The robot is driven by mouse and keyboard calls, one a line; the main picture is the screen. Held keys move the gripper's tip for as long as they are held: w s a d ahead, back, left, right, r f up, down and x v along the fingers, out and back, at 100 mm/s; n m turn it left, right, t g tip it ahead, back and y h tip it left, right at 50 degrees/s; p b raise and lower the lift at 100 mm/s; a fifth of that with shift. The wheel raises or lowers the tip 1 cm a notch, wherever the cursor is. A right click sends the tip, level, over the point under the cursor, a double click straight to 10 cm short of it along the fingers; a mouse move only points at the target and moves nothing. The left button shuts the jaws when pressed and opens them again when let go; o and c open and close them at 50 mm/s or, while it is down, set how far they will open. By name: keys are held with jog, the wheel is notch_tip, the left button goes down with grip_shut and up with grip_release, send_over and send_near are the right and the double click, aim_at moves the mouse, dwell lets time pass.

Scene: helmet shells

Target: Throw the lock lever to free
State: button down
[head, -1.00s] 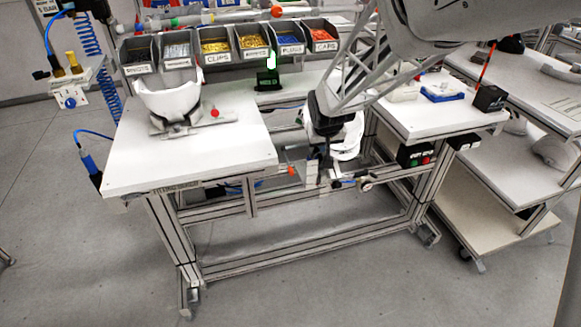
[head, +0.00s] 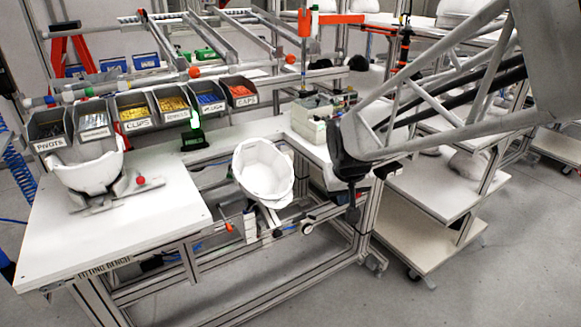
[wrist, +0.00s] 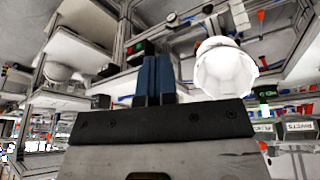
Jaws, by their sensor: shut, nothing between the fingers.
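A white helmet shell (head: 263,168) sits tilted, open side up, on a fixture in the gap of the bench. An orange-tipped handle (head: 229,227) sticks out at the left of this fixture, and a round knob (head: 307,228) sits at its right. A red ball knob (head: 140,181) stands on the holder under another white shell (head: 90,172) on the left bench top. I cannot tell which of these is the lock lever. My gripper (head: 352,214) hangs to the right of the middle shell, apart from it. Its blue fingers (wrist: 155,78) are together and empty. The middle shell (wrist: 225,68) also shows in the wrist view.
Labelled parts bins (head: 150,110) line the back of the bench. A small green-lit display (head: 194,137) stands beside them. A greenish-grey box (head: 313,118) sits on the right bench part. The front of the left bench top (head: 105,235) is clear.

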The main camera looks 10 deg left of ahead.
jog(key=shift+s+d+r+m, duration=1.4)
jog(key=shift+s+d+r, duration=0.55)
jog(key=shift+s+d, duration=5.6)
jog(key=w+a+f+n, duration=0.2)
jog(key=w+a+f, duration=0.1)
jog(key=w+a, duration=0.7)
jog(key=w+a+f+n, duration=0.2)
jog(key=w+a, duration=0.7)
jog(key=a, duration=0.3)
jog(key=w+a+f+n, duration=0.1)
jog(key=a+f, duration=0.4)
jog(key=a, duration=0.4)
jog(key=w+a+f+n+y, duration=0.1)
jog(key=a+f, duration=0.3)
jog(key=a, duration=0.6)
jog(key=w+a+f+n, duration=0.1)
jog(key=w+a+f, duration=0.1)
jog(key=a+f, duration=0.3)
jog(key=a, duration=0.4)
jog(key=shift+a+f+y, duration=0.3)
jog(key=shift+a, duration=0.1)
jog(key=shift+w+f, duration=0.1)
jog(key=shift+w, duration=0.05)
